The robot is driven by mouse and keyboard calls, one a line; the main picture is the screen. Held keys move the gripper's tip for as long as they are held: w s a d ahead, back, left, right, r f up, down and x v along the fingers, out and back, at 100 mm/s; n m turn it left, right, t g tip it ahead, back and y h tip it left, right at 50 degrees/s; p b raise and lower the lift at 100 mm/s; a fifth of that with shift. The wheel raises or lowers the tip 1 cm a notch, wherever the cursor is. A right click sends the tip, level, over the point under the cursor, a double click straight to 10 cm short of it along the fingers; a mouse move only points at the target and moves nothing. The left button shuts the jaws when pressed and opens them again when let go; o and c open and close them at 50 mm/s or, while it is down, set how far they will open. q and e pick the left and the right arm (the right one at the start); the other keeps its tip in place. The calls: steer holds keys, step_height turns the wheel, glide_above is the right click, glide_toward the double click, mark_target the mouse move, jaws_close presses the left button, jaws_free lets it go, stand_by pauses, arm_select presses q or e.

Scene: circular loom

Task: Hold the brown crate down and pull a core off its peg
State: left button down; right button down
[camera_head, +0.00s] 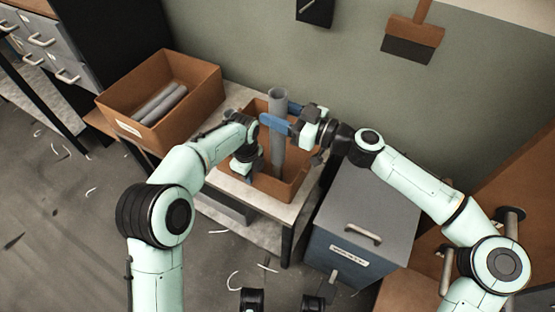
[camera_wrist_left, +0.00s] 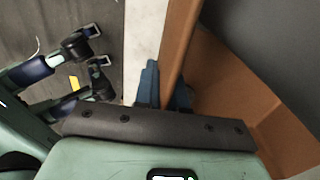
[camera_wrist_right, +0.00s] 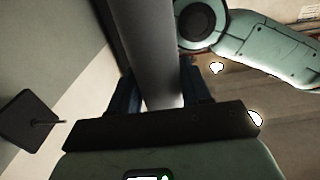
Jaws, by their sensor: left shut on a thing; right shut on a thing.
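The brown crate (camera_head: 288,187) stands on a small light-topped table. A tall grey core (camera_head: 278,151) stands upright in it; its lower end and any peg are hidden. My left gripper (camera_head: 246,174) is shut on the crate's near left wall, which runs between its fingers in the left wrist view (camera_wrist_left: 181,42). My right gripper (camera_head: 281,123) is shut around the upper part of the core, with the core's top showing above the fingers. In the right wrist view the core (camera_wrist_right: 152,50) passes between both fingers.
A second brown crate (camera_head: 205,97) with grey cores lying in it (camera_head: 160,104) stands at the back left. A grey lidded bin (camera_head: 370,215) stands right of the table. The wall is close behind. White scraps lie on the floor.

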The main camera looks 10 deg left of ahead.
step_height(320, 180, up, 8)
stand_by(0.8)
stand_by(0.4)
arm_select(q)
steer(key=c, duration=1.1)
jaws_free()
step_height(320, 180, up, 12)
steer(key=shift+r, duration=0.1)
